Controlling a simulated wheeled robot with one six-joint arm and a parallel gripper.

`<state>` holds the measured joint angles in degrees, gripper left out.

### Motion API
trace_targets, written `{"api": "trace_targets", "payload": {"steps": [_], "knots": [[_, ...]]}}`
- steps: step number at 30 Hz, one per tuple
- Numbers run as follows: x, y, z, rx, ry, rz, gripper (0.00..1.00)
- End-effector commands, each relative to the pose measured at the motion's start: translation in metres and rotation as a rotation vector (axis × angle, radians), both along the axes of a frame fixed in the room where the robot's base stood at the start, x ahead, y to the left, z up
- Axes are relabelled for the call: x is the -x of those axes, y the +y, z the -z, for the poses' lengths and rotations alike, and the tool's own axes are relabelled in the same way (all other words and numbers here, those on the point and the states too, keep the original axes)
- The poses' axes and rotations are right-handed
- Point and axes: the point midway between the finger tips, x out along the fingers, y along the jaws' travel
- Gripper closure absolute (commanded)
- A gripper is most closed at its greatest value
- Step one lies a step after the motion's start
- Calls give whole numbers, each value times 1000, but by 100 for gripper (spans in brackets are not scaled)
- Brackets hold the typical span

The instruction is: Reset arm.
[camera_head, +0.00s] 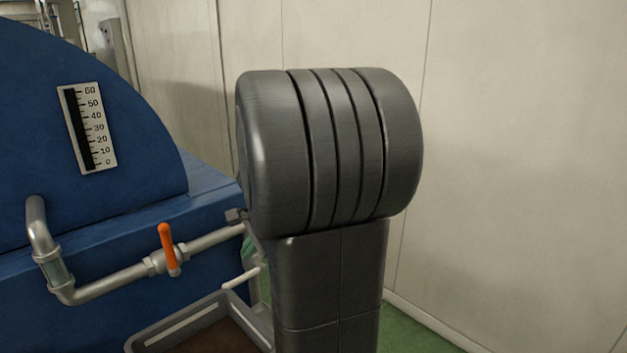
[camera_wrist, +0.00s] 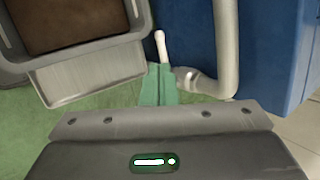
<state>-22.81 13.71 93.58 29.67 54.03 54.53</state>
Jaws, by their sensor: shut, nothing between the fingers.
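My gripper (camera_wrist: 160,68) shows in the wrist view as two short green fingers, shut and with nothing held between them. A white rod with a rounded end (camera_wrist: 160,44) appears just past the fingertips; I cannot tell whether they touch it. The white rod also shows in the head view (camera_head: 241,278), low beside my arm. My grey arm fills the middle of the head view, upright, and hides much of what lies behind it.
A blue machine (camera_head: 70,180) with a level scale (camera_head: 88,127) stands left. Its metal pipe (camera_head: 110,284) carries an orange valve lever (camera_head: 166,246). A grey-rimmed tray (camera_head: 178,319) with brown contents is below. A pale wall (camera_head: 520,140) stands behind, with green floor (camera_head: 408,330) at its foot.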

Motion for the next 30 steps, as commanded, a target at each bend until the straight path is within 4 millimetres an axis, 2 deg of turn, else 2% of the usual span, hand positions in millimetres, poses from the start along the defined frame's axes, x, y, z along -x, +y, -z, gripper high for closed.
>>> {"api": "trace_targets", "payload": {"steps": [8,24,27,30], "knots": [[-3,4,10,2,3,-1,100],[-31,35,85,2,4,-1,100],[-32,43,106,2,3,-3,100],[-32,48,116,1,1,-2,100]]}}
